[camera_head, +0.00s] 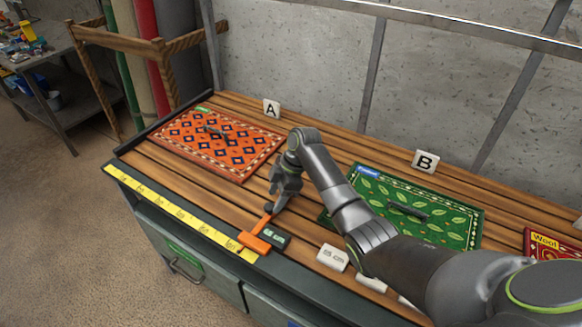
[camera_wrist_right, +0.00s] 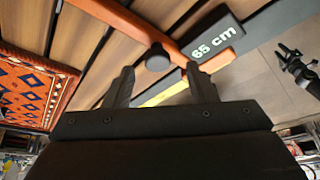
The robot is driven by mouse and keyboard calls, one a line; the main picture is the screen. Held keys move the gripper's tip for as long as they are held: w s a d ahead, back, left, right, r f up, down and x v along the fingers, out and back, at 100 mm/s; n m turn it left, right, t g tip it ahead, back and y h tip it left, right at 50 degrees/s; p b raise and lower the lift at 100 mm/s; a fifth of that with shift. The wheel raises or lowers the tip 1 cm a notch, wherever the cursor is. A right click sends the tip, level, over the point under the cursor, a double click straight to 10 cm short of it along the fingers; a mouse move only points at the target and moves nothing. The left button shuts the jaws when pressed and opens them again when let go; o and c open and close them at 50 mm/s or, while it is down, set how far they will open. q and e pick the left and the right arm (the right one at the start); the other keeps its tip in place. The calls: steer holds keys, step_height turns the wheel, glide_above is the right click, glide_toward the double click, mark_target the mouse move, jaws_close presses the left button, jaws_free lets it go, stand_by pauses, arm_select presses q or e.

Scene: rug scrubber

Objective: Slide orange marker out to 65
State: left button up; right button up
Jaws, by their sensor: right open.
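The orange marker (camera_head: 255,242) lies at the right end of the yellow tape (camera_head: 180,214) on the table's front edge, beside the dark 65 cm tag (camera_head: 276,238). My right gripper (camera_head: 271,208) is just above and behind the marker's arm. In the right wrist view, my gripper's fingers (camera_wrist_right: 160,84) are apart with nothing between them. The marker's dark round knob (camera_wrist_right: 157,57) shows just beyond the fingertips, and the orange bar (camera_wrist_right: 125,22) runs past it to the 65 cm tag (camera_wrist_right: 212,40). Whether the fingers touch the knob, I cannot tell.
An orange patterned rug (camera_head: 215,143) lies at the left under sign A (camera_head: 271,109). A green leaf rug (camera_head: 455,222) lies at the right under sign B (camera_head: 425,161). White tags (camera_head: 332,257) stand near the front edge. The slats between the rugs are partly clear.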

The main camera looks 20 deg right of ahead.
steer(key=b+v, duration=0.1)
steer(key=v, duration=1.3)
steer(key=shift+r+b, duration=0.25)
steer(key=shift+b, duration=0.15)
steer(key=shift+f, duration=0.1)
